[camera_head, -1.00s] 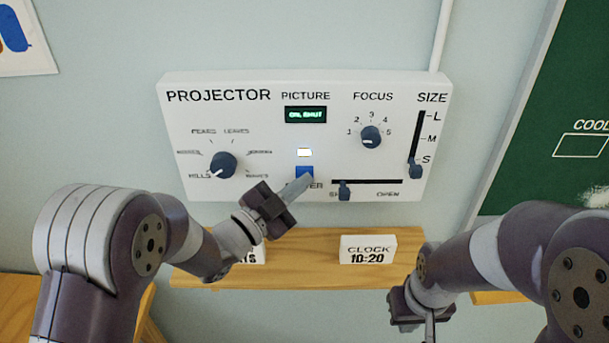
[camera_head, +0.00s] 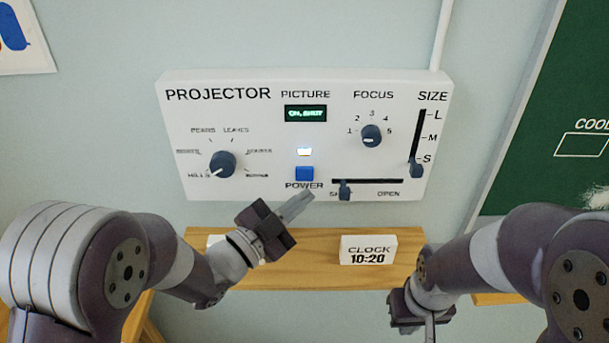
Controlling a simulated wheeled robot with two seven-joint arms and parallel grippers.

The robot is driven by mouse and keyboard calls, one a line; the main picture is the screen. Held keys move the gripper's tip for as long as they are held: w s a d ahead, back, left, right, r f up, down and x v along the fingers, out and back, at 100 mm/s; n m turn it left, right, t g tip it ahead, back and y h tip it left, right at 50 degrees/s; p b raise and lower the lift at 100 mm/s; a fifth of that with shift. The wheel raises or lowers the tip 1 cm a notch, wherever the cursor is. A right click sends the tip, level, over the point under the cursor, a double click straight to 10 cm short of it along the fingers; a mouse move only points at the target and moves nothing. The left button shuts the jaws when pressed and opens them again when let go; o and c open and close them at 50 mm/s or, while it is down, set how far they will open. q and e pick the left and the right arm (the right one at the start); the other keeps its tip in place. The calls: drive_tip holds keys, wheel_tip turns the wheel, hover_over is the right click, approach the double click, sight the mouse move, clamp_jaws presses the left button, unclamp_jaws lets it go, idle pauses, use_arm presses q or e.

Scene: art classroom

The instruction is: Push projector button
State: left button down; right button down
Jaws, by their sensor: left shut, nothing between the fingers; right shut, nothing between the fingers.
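The white projector panel (camera_head: 260,120) hangs on the wall. Its blue POWER button (camera_head: 304,173) sits low in the middle, fully visible, with a bright white light (camera_head: 304,152) above it. The small display (camera_head: 306,114) under PICTURE appears to read "ON, SHUT" in green. My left gripper (camera_head: 307,197) is shut and empty, its fingertips just below and right of the POWER label, appearing clear of the button. My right gripper (camera_head: 428,324) is low at the right, shut and empty, pointing down, partly cut off by the bottom edge.
The panel also has a picture dial (camera_head: 222,165), a focus knob (camera_head: 371,136), a size slider (camera_head: 416,168) and a SHUT–OPEN slider (camera_head: 345,190). Below is a wooden shelf (camera_head: 330,277) with a clock sign (camera_head: 367,250) reading 10:20. A green chalkboard (camera_head: 545,110) is at right.

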use_arm(q)
drive_tip(key=shift+s, duration=1.1)
